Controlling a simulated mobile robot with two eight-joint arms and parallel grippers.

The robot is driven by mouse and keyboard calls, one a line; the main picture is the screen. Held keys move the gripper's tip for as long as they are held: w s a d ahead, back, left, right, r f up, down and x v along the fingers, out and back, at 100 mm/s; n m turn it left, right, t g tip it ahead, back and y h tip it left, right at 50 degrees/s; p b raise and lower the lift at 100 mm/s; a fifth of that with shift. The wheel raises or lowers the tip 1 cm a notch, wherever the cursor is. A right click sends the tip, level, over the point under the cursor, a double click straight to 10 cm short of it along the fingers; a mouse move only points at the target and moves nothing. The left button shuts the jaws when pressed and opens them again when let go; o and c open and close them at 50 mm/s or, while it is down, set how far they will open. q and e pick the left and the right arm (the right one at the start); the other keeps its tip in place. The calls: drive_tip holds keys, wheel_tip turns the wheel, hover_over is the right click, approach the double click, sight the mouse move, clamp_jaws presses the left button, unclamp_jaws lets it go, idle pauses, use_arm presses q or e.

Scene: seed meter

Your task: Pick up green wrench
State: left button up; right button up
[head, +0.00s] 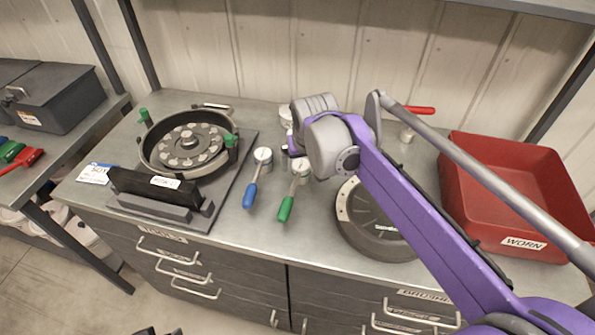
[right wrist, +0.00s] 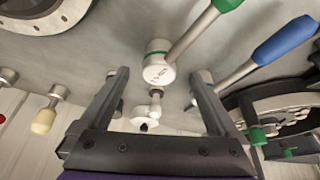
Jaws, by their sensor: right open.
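The green wrench (head: 288,200) lies on the bench with its green handle toward the front edge and its round pale head toward the back. In the right wrist view its head (right wrist: 158,70) shows just beyond and between the fingertips, and its green handle runs out of the top. My right gripper (head: 291,151) is at the head end of the wrench, partly hidden by my own arm in the head view. In the right wrist view the gripper (right wrist: 160,76) is open with nothing held. My left gripper cannot be made out.
A blue-handled wrench (head: 250,192) lies just left of the green one. A round seed meter (head: 190,148) on a dark plate stands further left. A dark round disc (head: 372,232) lies right, partly under my arm. A red bin (head: 507,190) stands at the far right.

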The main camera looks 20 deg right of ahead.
sight(302, 167)
drive_tip(key=shift+x, duration=3.2)
clamp_jaws()
